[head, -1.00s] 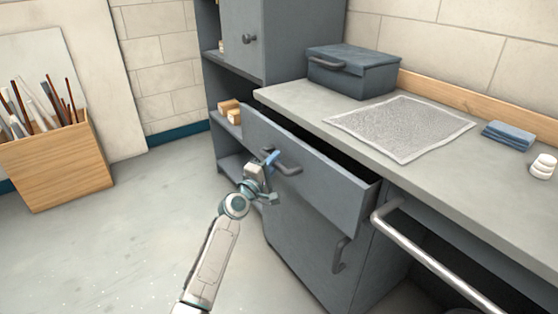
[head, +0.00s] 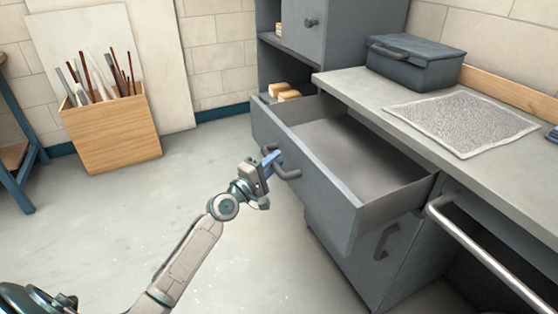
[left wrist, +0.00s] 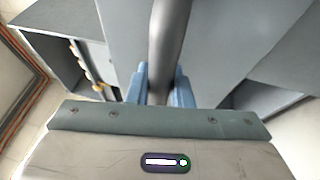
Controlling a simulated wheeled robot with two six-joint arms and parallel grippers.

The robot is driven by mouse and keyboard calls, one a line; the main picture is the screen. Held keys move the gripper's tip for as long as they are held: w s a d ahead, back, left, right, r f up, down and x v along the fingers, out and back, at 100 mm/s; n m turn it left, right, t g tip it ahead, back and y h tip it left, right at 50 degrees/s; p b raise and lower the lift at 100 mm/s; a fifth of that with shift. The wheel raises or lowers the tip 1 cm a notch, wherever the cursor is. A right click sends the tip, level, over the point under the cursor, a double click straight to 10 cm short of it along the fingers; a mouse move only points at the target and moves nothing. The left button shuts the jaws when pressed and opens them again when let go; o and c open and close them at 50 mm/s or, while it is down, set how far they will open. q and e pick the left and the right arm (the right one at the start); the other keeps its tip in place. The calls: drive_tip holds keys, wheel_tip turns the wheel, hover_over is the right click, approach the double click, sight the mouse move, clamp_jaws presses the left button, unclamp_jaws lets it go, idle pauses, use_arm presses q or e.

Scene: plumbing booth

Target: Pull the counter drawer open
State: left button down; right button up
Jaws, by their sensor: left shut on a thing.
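The grey counter drawer (head: 318,190) stands well out from the counter, and its empty inside shows in the head view. Its front also shows in the left wrist view (left wrist: 215,40). My left gripper (head: 274,163) is at the drawer's dark bar handle (head: 290,172). In the left wrist view the blue fingers (left wrist: 160,88) are on both sides of the handle (left wrist: 168,45), shut on it. My right gripper is not in view.
A grey cupboard door with a handle (head: 386,241) is below the drawer. A metal rail (head: 480,252) runs along the counter at right. The countertop (head: 365,92) holds a grey box (head: 415,62) and a mat (head: 462,122). A wooden bin (head: 112,130) stands at left; the floor between is clear.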

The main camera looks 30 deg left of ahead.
use_arm(q)
drive_tip(key=c, duration=1.3)
unclamp_jaws()
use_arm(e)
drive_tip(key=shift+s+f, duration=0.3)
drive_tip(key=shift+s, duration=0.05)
use_arm(q)
drive_tip(key=shift+s, duration=0.1)
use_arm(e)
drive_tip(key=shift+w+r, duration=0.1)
use_arm(q)
drive_tip(key=shift+s+a+f, duration=0.1)
drive_tip(key=shift+s+f, duration=0.05)
drive_tip(key=shift+s, duration=0.15)
drive_tip(key=b+v, duration=0.1)
drive_tip(key=v, duration=0.9)
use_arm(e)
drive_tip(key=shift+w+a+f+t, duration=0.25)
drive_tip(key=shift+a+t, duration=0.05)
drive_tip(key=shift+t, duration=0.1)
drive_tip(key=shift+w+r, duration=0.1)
